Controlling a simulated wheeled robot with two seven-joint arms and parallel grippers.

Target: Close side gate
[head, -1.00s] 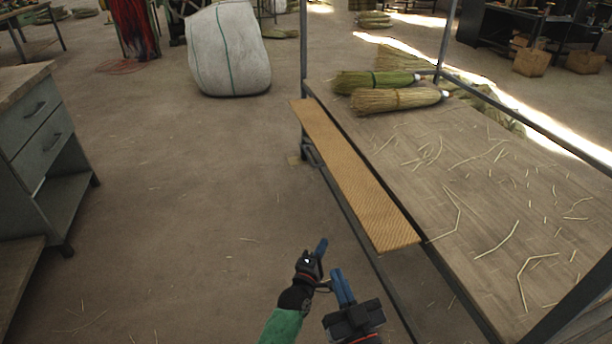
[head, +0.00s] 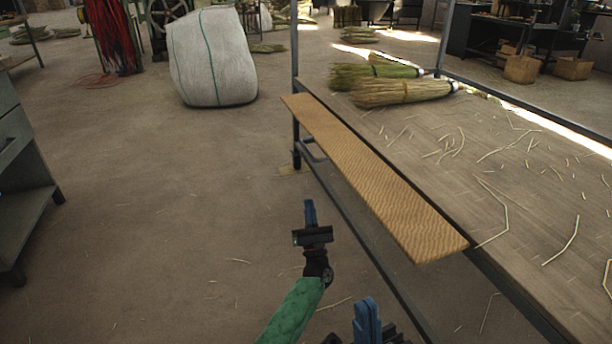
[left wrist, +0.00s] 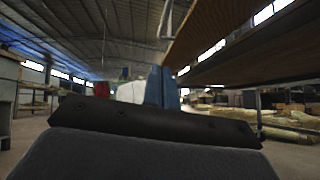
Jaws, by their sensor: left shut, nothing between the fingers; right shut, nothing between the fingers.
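The side gate (head: 375,180) looks like a long tan woven panel along the left edge of the broom table. It sticks out from the table's side, roughly level with the top. In the left wrist view its underside (left wrist: 225,30) shows overhead at the upper right. My left gripper (head: 310,212) is shut and empty, low over the floor to the left of the panel, apart from it. Its blue fingers (left wrist: 160,88) show in the left wrist view. My right gripper (head: 366,312) is at the bottom edge, partly cut off, shut and empty, below and left of the panel's near end.
The table (head: 500,200) carries loose straws and several brooms (head: 400,92) at its far end. Metal posts (head: 295,60) rise from its frame. A white sack (head: 212,58) stands at the back left. A drawer cabinet (head: 20,180) is at the left.

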